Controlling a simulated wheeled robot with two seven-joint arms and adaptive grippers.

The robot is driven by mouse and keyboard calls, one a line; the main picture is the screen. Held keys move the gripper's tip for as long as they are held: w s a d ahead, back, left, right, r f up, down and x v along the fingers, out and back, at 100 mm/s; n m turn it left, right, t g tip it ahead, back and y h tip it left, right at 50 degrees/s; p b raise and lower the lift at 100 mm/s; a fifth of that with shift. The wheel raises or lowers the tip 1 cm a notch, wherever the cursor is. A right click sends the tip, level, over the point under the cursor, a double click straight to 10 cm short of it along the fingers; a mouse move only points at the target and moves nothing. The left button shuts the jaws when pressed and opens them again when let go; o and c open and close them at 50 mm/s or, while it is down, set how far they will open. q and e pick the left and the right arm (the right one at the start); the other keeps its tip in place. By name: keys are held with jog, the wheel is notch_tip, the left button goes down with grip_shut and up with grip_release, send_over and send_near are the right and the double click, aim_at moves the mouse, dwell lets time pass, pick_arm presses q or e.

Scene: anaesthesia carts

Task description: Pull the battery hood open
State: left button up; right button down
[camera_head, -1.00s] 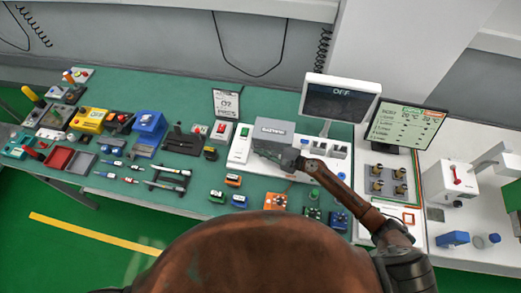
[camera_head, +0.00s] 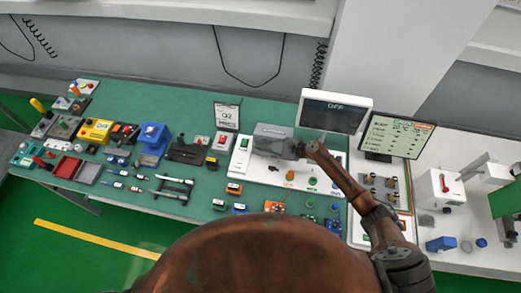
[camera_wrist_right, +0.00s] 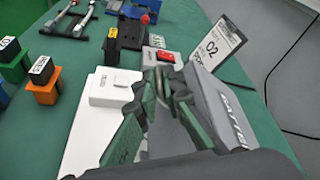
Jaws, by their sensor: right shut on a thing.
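The battery hood (camera_head: 272,130) is a grey box-like cover at the left end of the white board. In the right wrist view the hood (camera_wrist_right: 238,112) is a grey slab with lettering, right of the fingers. My right gripper (camera_head: 270,146) reaches in from the right, at the hood's near side. In the right wrist view its dark green fingers (camera_wrist_right: 165,80) converge beside the hood and are shut on part of it. The exact gripped edge is hidden by the fingers. My left gripper is not in view.
A sign (camera_head: 226,116) and a red-switch box (camera_head: 222,142) stand left of the hood. Small coloured blocks (camera_head: 234,188) lie in front.

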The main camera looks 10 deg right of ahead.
aim_at(263, 138)
jog(key=shift+w+d+r, duration=0.15)
jog(key=shift+w+r, duration=0.25)
jog(key=shift+w, duration=0.05)
jog(key=shift+w+d+r, duration=0.3)
jog(key=shift+w+r, duration=0.15)
jog(key=shift+w, duration=0.35)
jog(key=c, duration=2)
grip_release()
jog(key=shift+c, duration=0.2)
jog(key=v, duration=1.2)
